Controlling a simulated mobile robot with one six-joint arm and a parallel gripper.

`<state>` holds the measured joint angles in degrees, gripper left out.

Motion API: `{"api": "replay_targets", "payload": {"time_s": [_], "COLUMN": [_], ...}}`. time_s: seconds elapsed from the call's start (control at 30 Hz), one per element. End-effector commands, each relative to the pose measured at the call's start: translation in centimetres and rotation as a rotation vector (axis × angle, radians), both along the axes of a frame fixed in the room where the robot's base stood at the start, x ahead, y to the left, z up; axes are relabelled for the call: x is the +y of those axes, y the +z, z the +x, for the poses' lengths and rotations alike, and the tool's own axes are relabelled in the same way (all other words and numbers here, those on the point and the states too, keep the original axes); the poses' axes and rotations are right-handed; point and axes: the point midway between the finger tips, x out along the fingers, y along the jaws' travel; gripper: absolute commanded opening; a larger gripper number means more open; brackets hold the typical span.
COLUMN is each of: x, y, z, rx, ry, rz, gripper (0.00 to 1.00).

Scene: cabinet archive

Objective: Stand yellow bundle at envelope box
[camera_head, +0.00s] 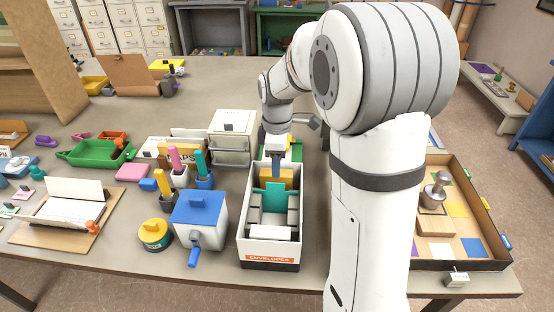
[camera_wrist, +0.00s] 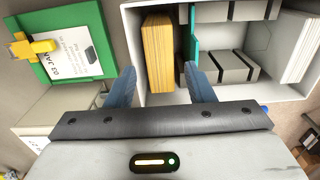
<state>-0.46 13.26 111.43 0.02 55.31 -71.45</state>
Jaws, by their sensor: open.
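The yellow bundle (camera_head: 290,176) stands in the far end of the white envelope box (camera_head: 268,250). In the wrist view the yellow bundle (camera_wrist: 157,52) shows as a thick block of yellow-edged sheets beside a teal divider (camera_wrist: 193,40). My gripper (camera_head: 277,172) is over the far end of the box. In the wrist view my gripper (camera_wrist: 162,76) is open, its two blue fingers apart on either side of the bundle's near end. I cannot tell whether either finger touches it. The bundle's lower part is hidden inside the box.
A green clipboard (camera_wrist: 65,50) lies beyond the box. A blue-topped box (camera_head: 200,215) stands close on its left, and a sorting tray (camera_head: 465,265) lies right of my arm.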

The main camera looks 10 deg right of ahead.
Motion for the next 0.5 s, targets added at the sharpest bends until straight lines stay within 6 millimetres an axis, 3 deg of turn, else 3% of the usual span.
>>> {"api": "replay_targets", "payload": {"time_s": [0.3,0.5], "x": [0.0,0.0], "y": [0.1,1.2], "z": [0.0,0.0], "rx": [0.0,-0.001], "ry": [0.0,0.0], "rz": [0.0,0.0], "gripper": [0.48,0.48]}}
